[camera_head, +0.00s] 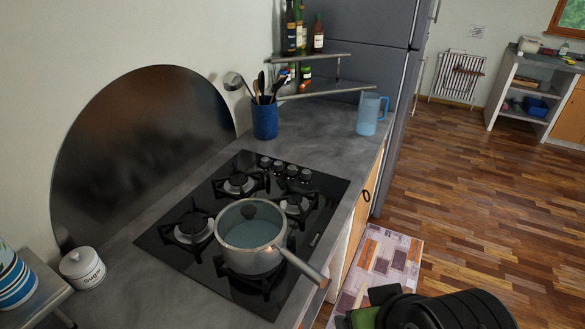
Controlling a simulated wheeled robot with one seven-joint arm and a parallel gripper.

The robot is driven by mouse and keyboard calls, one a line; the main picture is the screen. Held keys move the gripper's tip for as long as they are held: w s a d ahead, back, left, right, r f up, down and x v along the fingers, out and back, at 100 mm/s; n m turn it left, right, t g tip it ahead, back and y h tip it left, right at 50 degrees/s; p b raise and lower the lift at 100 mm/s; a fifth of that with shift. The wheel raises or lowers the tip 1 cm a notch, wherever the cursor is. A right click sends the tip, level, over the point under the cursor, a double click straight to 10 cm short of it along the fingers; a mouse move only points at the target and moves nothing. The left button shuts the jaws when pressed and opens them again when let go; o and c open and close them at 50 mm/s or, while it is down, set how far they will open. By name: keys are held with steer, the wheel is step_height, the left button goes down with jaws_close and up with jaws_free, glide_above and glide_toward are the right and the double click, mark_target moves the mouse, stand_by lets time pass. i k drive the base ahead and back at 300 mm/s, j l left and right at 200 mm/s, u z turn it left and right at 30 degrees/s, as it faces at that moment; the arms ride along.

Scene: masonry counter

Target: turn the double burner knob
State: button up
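The black glass cooktop (166,268) is set into the grey counter and has several black burners. Several small silver-and-black knobs stand in a short row at its far right part: the first (265,161), the second (278,166), the third (292,170) and the last (305,175). I cannot tell from this view which of them is the double burner knob, and their markings are too small to read. A dark part of my arm shows at the bottom right, apart from the cooktop. I cannot make out my gripper's fingers.
A pot (258,262) with a lid sits on the near burner, its handle jutting past the counter's front edge. A blue utensil holder (265,121) and a blue pitcher (371,115) stand behind the knobs. A sugar jar (83,269) is at left. The wooden floor (470,215) is open.

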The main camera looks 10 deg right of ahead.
mark_target(291, 170)
steer(key=l+u, duration=0.25)
steer(key=l, duration=0.3)
steer(key=k+l+u, duration=0.1)
steer(key=l+u, duration=0.15)
steer(key=l, duration=0.3)
steer(key=i+l+u, duration=0.2)
steer(key=l, duration=0.25)
steer(key=l+u, duration=0.2)
steer(key=l, duration=0.25)
steer(key=i+l+u, duration=0.2)
steer(key=l, duration=0.3)
steer(key=i+l+u, duration=0.7)
steer(key=j, duration=0.1)
